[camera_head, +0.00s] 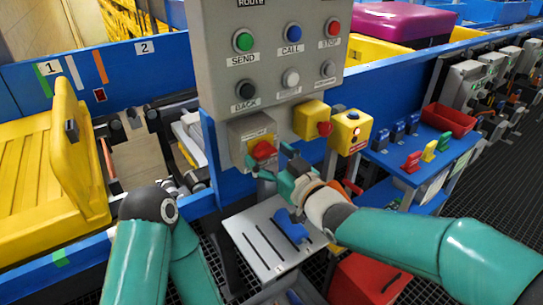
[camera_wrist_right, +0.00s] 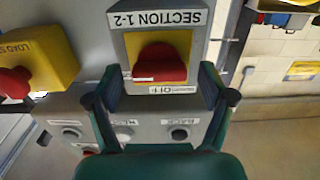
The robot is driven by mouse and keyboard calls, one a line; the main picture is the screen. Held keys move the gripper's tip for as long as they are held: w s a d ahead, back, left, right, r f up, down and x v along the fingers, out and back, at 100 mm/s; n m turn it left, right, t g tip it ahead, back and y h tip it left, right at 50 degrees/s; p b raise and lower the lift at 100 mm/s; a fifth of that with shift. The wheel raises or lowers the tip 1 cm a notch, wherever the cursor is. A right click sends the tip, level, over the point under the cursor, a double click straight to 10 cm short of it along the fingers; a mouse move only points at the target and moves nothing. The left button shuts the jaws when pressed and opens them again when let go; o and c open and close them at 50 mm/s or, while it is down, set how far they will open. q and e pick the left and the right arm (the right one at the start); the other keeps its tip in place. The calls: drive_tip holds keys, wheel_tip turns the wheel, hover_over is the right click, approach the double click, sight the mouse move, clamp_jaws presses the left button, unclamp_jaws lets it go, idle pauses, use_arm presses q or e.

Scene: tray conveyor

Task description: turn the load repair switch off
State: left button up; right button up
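A grey switch box (camera_head: 250,135) with a red knob (camera_head: 263,150) is at the bottom of the grey control panel. In the right wrist view the red knob (camera_wrist_right: 158,63) sits on a yellow plate, with its handle lying across the picture. The label reads SECTION 1-2, upside down, and an OFF label is at the opposite edge. I cannot read the words load repair. My right gripper (camera_head: 279,160) is just in front of the knob. In the wrist view its open fingers (camera_wrist_right: 162,82) are on either side of the knob, with gaps visible. My left gripper is out of view.
A yellow box with a red button (camera_head: 323,128) is beside the switch; it also shows in the wrist view (camera_wrist_right: 45,62). Another yellow box (camera_head: 350,131) is further right. Panel buttons (camera_head: 291,78) are above. A grey slotted plate (camera_head: 262,246) with a blue piece is below.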

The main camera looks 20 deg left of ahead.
drive_tip(key=c, duration=1.1)
drive_tip(key=shift+d, duration=0.15)
drive_tip(key=shift+c, duration=0.2)
drive_tip(key=shift+f+n+b, duration=0.15)
drive_tip(key=shift+n+b, duration=0.45)
drive_tip(key=shift+b, duration=0.5)
drive_tip(key=n+b, duration=0.3)
drive_tip(key=b, duration=0.1)
drive_tip(key=n+b, duration=0.3)
drive_tip(key=b, duration=0.1)
drive_tip(key=shift+s+a+n, duration=0.15)
drive_tip(key=shift+a+n, duration=0.05)
drive_tip(key=shift+n, duration=0.1)
drive_tip(key=n+b, duration=0.3)
drive_tip(key=n, duration=0.2)
drive_tip(key=shift+n+b, duration=0.3)
drive_tip(key=shift+b, duration=0.05)
drive_tip(key=n+b, duration=0.1)
drive_tip(key=n, duration=0.1)
drive_tip(key=n+b, duration=0.1)
drive_tip(key=n, duration=0.1)
drive_tip(key=shift+s+a+f+n, duration=0.1)
drive_tip(key=shift+a+n, duration=0.05)
drive_tip(key=shift+n, duration=0.15)
